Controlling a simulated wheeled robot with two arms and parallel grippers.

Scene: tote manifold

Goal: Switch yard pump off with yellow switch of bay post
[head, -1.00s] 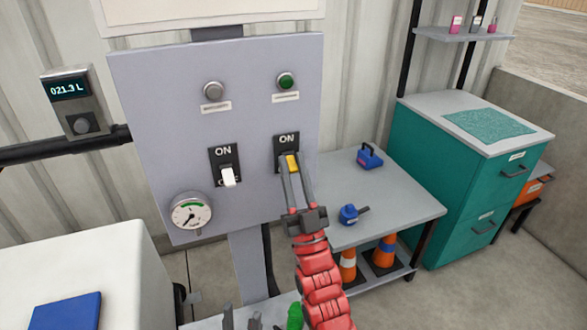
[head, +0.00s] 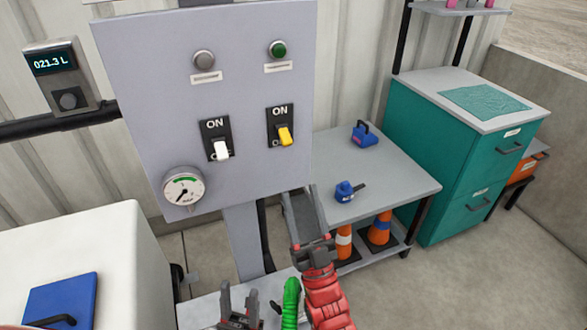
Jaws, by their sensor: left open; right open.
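The grey bay post panel (head: 150,90) carries two switches under ON labels. The yellow switch (head: 285,137) is on the right, its lever pointing down over the lower label. The white switch (head: 221,150) is on the left, its lever also down. My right gripper (head: 298,195), on the red arm, is open and empty below the panel's lower right edge, apart from the yellow switch. My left gripper (head: 238,296) is open at the bottom of the picture, well below the panel.
Above the switches are a grey lamp (head: 203,60) and a green lamp (head: 278,49). A gauge (head: 184,188) sits at the panel's lower left. To the right are a grey bench (head: 395,180) with blue items and a teal cabinet (head: 435,160). A green object (head: 291,300) lies low between my arms.

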